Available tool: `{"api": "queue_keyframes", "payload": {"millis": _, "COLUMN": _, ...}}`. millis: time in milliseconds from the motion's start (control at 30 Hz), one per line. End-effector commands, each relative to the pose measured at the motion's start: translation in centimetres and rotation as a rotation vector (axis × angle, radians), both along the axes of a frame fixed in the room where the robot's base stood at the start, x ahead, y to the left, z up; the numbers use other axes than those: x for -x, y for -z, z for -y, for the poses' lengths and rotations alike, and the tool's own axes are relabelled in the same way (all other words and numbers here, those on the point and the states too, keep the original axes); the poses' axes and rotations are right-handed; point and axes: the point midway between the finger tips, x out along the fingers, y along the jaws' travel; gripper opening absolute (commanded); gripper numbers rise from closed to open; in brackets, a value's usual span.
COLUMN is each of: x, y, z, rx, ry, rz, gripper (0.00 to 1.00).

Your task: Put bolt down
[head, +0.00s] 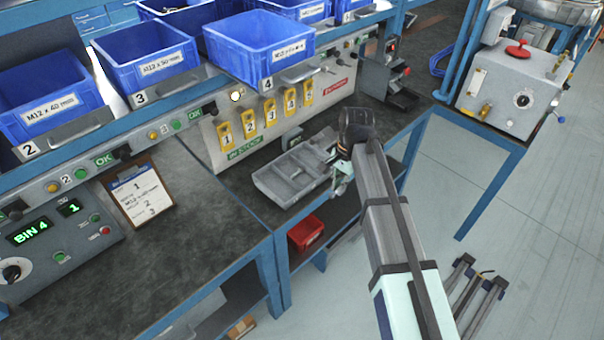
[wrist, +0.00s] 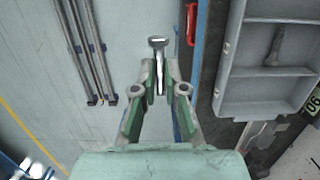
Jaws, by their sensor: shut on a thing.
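My gripper (wrist: 161,92) is shut on a silver bolt (wrist: 159,64). In the wrist view the bolt's head points away from the palm and its shank lies between the fingertips. In the head view my gripper (head: 342,178) is at the right end of the grey tray (head: 272,188), and the held bolt is too small to make out. In the wrist view the grey tray (wrist: 222,75) is to the right of the fingers, apart from them. A second, darker bolt (wrist: 275,46) lies in one of its compartments.
Blue bins (head: 150,55) stand on the shelf above the bench. A clipboard (head: 139,197) lies on the left bench (head: 190,240). A red bin (head: 305,232) is on the lower shelf. A machine with a red knob (head: 517,50) stands at right. Open floor lies beyond the bench edge.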

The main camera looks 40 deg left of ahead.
Motion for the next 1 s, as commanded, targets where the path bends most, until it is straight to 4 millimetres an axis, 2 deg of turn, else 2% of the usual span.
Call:
{"api": "queue_keyframes", "payload": {"millis": 33, "x": -0.5, "y": -0.3, "z": -1.8, "rx": 0.000, "ry": -0.003, "rz": -0.001, "gripper": 0.00}}
{"api": "queue_keyframes", "payload": {"millis": 200, "x": -1.2, "y": -0.4, "z": -5.9, "rx": 0.000, "ry": -0.002, "rz": 0.000, "gripper": 0.00}}
{"api": "queue_keyframes", "payload": {"millis": 500, "x": -2.3, "y": -0.4, "z": -12.8, "rx": 0.000, "ry": -0.002, "rz": 0.000, "gripper": 0.00}}
{"api": "queue_keyframes", "payload": {"millis": 633, "x": -2.6, "y": -0.3, "z": -15.3, "rx": 0.001, "ry": 0.000, "rz": -0.001, "gripper": 0.00}}
{"api": "queue_keyframes", "payload": {"millis": 800, "x": -2.4, "y": 2.2, "z": -14.8, "rx": 0.002, "ry": 0.002, "rz": -0.002, "gripper": 0.00}}
{"api": "queue_keyframes", "payload": {"millis": 1000, "x": -2.4, "y": 3.3, "z": -14.8, "rx": 0.000, "ry": 0.001, "rz": 0.000, "gripper": 0.00}}
